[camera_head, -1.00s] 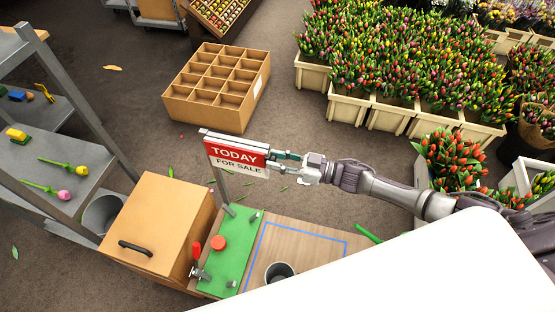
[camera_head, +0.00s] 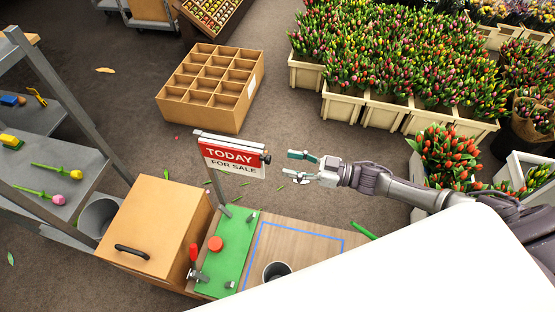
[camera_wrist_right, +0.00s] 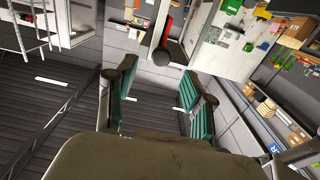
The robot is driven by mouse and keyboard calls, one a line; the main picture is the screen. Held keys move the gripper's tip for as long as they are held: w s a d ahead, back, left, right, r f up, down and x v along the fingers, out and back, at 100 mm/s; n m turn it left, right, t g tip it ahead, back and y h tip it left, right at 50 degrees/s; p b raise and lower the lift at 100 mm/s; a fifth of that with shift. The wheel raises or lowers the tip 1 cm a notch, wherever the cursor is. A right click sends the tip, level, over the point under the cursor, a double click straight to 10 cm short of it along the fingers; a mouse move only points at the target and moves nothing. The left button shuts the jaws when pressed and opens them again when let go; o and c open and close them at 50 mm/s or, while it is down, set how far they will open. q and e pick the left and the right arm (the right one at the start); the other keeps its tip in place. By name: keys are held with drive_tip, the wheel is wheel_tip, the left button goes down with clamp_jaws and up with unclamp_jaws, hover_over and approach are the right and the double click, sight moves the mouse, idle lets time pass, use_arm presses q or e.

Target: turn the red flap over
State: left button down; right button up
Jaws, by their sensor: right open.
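The red flap (camera_head: 222,155) reads "TODAY" and hangs on the upper half of a sign on a post, above a white panel (camera_head: 232,169) reading "FOR SALE". A dark round knob (camera_head: 267,159) sits at the flap's right edge. In the wrist view the knob (camera_wrist_right: 161,56) shows ahead, between the fingertips in the picture, with a thin red strip (camera_wrist_right: 167,24) above it. My right gripper (camera_head: 293,168) is open and empty, to the right of the knob with a gap between them. Its teal-padded fingers also show in the wrist view (camera_wrist_right: 157,75). My left gripper is not in view.
A divided carton (camera_head: 210,85) and tulip crates (camera_head: 383,110) lie beyond. Open floor surrounds the sign's far side.

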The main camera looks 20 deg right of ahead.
drive_tip(key=v, duration=0.6)
drive_tip(key=shift+d, duration=0.15)
drive_tip(key=shift+s+r, duration=0.1)
